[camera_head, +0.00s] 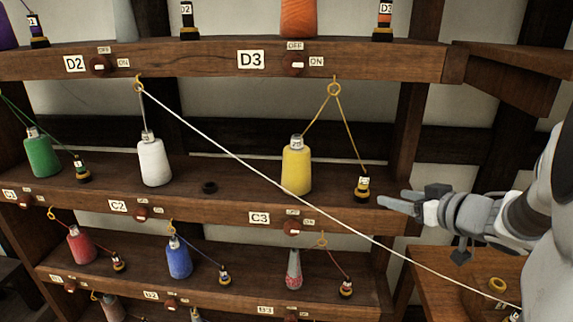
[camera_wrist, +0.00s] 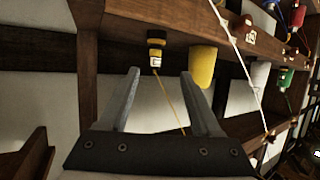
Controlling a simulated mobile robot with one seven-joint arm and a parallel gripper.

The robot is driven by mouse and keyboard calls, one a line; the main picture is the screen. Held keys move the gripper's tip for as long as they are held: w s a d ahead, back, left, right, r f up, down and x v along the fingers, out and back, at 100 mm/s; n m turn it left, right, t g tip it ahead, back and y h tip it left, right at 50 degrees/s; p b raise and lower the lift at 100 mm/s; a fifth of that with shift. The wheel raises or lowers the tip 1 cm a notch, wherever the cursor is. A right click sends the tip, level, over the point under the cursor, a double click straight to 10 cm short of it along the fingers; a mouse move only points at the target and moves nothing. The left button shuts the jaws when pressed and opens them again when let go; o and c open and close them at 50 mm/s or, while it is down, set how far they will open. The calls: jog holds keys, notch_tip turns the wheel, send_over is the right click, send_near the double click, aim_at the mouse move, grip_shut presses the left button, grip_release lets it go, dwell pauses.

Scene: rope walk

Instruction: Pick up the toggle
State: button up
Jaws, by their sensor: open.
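Several small black toggles with white labels and coloured bands stand on the shelves. The one nearest my gripper is the yellow-banded toggle (camera_head: 362,188), upright at the right end of the C3 shelf and tied to a yellow cord. In the wrist view this toggle (camera_wrist: 156,45) shows just beyond the fingertips, roughly between their lines. My gripper (camera_head: 384,201) is open and empty, a little right of that toggle and apart from it. Its two fingers (camera_wrist: 160,74) show spread in the wrist view. The yellow cord crosses the space between them in that view.
The yellow spool (camera_head: 297,168) stands left of the toggle. A white cord (camera_head: 262,172) runs taut from the C2 eyelet across the shelf front to the lower right. A shelf post (camera_head: 402,150) stands behind. A wooden table (camera_head: 455,280) with a yellow ring (camera_head: 498,284) is lower right.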

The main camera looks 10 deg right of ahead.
jog(key=b, duration=0.1)
send_near(366, 189)
jog(key=x, duration=0.2)
jog(key=a+x, duration=0.1)
jog(key=x, duration=0.2)
jog(key=shift+d+x, duration=0.2)
jog(key=shift+x, duration=1.3)
jog(key=shift+d+x, duration=0.2)
jog(key=shift+x, duration=1.3)
grip_shut()
